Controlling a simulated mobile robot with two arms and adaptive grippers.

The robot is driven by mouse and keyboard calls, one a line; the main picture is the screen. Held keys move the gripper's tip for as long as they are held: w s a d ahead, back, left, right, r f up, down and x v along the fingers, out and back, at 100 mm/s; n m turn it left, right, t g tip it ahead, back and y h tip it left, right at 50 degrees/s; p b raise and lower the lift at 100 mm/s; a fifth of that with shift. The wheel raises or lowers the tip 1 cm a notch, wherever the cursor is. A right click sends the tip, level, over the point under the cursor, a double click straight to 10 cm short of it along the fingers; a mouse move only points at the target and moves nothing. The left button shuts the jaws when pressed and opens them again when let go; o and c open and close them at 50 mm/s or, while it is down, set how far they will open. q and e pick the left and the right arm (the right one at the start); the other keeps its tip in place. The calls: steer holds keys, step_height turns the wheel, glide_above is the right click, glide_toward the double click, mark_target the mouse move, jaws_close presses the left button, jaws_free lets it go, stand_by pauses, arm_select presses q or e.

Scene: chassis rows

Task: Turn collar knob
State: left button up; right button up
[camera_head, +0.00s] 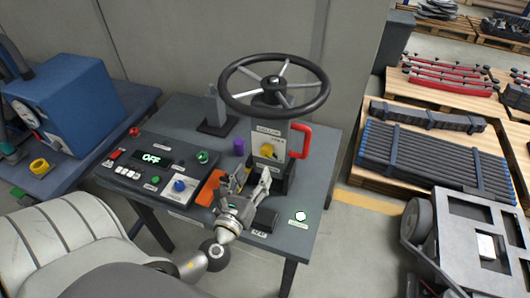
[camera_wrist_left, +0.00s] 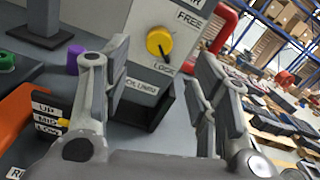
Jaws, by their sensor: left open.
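The yellow collar knob (camera_head: 267,150) is on the front of the grey column (camera_head: 272,131) below the steering wheel (camera_head: 275,84). In the left wrist view the knob (camera_wrist_left: 160,43) sits between the words FREE and LOCK, with its dark mark pointing down toward LOCK. My left gripper (camera_head: 253,180) is open and empty in front of the column, just below the knob in the head view. In the left wrist view its fingers (camera_wrist_left: 163,60) stand either side of the knob, which lies beyond them; no contact shows. My right gripper is not in view.
A red handle (camera_head: 304,141) is on the column's right side. A control panel with an OFF display (camera_head: 151,158) and a blue knob (camera_head: 179,186) lies to the left. A purple cylinder (camera_head: 239,146) and an orange piece (camera_head: 210,188) are close to the gripper.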

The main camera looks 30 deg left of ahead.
mark_target(265, 154)
arm_select(q)
steer(key=p+x, duration=0.2)
steer(key=x, duration=0.6)
steer(key=shift+r, duration=0.1)
steer(key=shift+w+a+p, duration=0.2)
steer(key=shift+w+p, duration=0.1)
steer(key=shift+w, duration=0.3)
steer(key=shift+c, duration=0.2)
steer(key=c, duration=1)
